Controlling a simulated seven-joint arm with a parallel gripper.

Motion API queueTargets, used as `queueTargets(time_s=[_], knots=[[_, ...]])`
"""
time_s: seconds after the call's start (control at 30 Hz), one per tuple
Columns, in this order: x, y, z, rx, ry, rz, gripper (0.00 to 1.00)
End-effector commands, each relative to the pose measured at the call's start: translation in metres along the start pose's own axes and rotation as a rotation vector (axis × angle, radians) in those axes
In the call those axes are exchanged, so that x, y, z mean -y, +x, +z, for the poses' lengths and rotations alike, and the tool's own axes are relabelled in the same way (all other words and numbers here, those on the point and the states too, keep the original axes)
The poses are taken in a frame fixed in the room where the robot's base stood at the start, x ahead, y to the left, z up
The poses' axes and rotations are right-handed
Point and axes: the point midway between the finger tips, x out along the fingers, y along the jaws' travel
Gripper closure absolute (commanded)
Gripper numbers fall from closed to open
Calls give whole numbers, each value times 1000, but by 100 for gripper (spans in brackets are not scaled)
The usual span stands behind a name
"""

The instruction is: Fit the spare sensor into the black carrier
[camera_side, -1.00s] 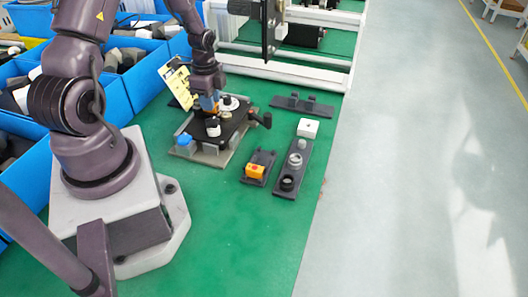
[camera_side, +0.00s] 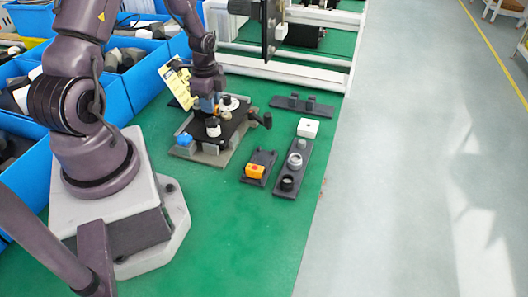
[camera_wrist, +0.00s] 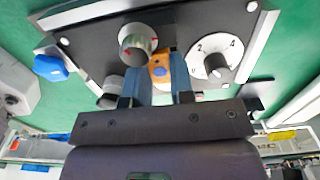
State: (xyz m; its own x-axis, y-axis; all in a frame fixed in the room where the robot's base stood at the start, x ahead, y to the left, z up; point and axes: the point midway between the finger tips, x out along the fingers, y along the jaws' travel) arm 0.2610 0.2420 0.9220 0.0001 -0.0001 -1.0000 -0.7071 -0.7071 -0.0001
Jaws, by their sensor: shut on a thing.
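My gripper (camera_wrist: 161,88) has its blue fingers closed on a small orange piece with a blue round spot (camera_wrist: 160,70), which may be the spare sensor. In the side view my gripper (camera_side: 213,108) is low over a black panel (camera_side: 234,127) with dials and knobs. Whether the held piece touches the panel is hidden by the fingers. An orange block with a red top (camera_side: 255,171) sits on a small black holder (camera_side: 262,157) to the right. I cannot tell which black part is the carrier.
A silver knob (camera_wrist: 137,44) and a white numbered dial (camera_wrist: 212,58) flank the fingers closely. A blue knob (camera_side: 185,140) is at the panel's left corner. A dark strip with several parts (camera_side: 305,152) lies right. Green tabletop in front is clear.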

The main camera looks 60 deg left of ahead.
Motion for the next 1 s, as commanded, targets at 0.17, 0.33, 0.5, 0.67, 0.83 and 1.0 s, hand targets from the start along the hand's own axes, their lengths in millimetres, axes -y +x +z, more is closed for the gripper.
queueTargets(time_s=[0.17, 0.33, 0.5, 0.67, 0.83, 1.0], knots=[[0, 0, 0, 0, 0, 0, 48], [0, 0, 0, 0, 0, 0, 48], [1, -5, 0, 0, 0, -2, 48], [1, -30, 0, 0, 0, -6, 48], [1, -69, 0, 0, -2, -7, 48], [1, -103, 0, 0, 0, -6, 48]])
